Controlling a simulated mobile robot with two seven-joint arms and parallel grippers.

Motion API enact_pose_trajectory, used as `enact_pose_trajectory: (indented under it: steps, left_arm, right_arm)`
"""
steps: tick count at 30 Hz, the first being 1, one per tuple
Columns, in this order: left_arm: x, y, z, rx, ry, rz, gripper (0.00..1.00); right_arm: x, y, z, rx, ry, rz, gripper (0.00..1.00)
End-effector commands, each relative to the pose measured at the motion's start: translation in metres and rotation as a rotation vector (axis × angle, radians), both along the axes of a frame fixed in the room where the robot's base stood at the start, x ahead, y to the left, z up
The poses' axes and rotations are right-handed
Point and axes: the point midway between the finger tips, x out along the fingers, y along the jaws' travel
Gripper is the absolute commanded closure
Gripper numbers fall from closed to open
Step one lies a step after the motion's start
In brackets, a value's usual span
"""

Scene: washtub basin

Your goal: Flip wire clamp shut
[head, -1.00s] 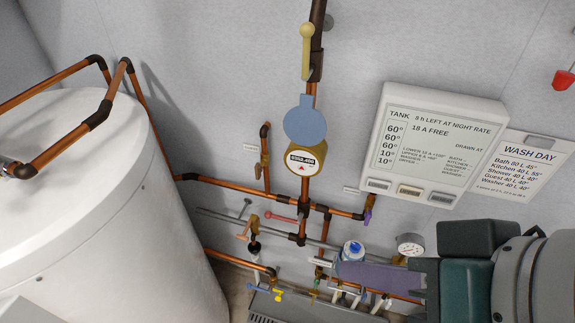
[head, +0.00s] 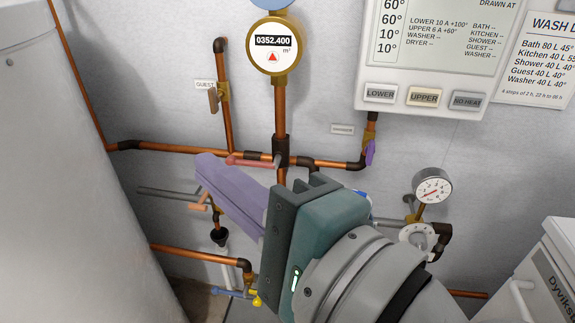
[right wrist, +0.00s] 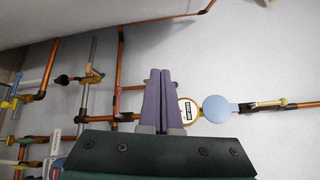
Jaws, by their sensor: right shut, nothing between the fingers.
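I cannot pick out a wire clamp with certainty in either view. My right gripper (head: 207,168) reaches in from the lower right of the head view. Its two purple fingers are together with nothing between them, pointing up and left. Their tips appear just left of a red lever (head: 250,161) on the copper pipe; contact cannot be told. In the right wrist view the shut fingers (right wrist: 160,74) point up, beside the round brass meter (right wrist: 188,111). The gripper body hides part of the pipework behind it. My left gripper is out of view.
The brass meter (head: 274,55) sits above the horizontal copper pipe (head: 190,149). A pressure gauge (head: 432,187) is to the right, under a control panel (head: 440,60). The white tank (head: 50,180) fills the left. A white appliance (head: 545,275) stands lower right.

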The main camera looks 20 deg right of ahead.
Motion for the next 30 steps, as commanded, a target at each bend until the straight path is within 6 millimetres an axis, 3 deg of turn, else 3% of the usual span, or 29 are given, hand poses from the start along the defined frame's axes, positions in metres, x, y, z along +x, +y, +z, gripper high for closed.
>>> enact_pose_trajectory:
  steps: [1, 17, 30]
  left_arm:
    - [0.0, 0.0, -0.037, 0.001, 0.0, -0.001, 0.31]
    - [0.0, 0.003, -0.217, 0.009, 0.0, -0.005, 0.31]
    - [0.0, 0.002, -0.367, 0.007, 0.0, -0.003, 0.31]
  right_arm:
    - [0.003, 0.0, -0.033, 0.066, -0.008, -0.021, 1.0]
    - [0.015, -0.033, -0.178, 0.793, -0.135, -0.239, 1.0]
    - [0.001, -0.076, -0.325, 1.355, -0.304, -0.384, 1.0]
